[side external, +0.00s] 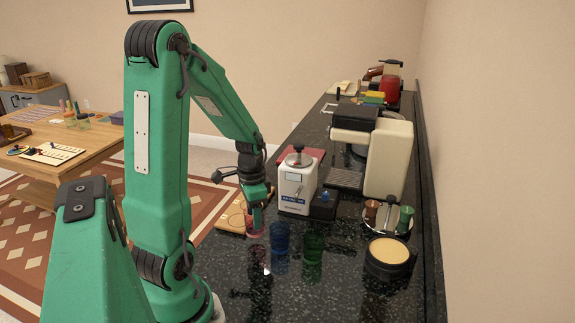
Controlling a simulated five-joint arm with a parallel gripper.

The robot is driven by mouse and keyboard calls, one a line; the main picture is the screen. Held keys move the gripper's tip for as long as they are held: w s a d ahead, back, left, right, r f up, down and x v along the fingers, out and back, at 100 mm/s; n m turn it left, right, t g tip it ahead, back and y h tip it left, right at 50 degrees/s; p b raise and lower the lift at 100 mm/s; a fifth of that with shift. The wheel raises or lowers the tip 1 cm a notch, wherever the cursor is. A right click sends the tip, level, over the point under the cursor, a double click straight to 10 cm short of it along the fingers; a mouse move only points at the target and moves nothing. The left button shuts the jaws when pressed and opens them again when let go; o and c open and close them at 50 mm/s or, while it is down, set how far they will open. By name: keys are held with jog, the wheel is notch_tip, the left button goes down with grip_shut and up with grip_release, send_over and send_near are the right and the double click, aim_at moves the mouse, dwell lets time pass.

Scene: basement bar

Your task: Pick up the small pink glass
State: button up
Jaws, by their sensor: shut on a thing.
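The small pink glass (255,226) stands out at the left edge of the dark counter, in front of the wooden board. My gripper (257,208) reaches down from above and is shut on it, covering its upper part. The glass looks upright. Its pinkish reflection shows on the glossy counter below it; I cannot tell whether its base touches the counter.
A blue glass (279,236) and a green glass (313,244) stand close to the right. A white grinder (296,188) is behind them. A round dark container (388,257) with a pale top stands at the right. A wooden board (231,221) lies behind my gripper.

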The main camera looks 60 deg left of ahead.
notch_tip(320, 180, up, 7)
dwell(0.4)
dwell(0.5)
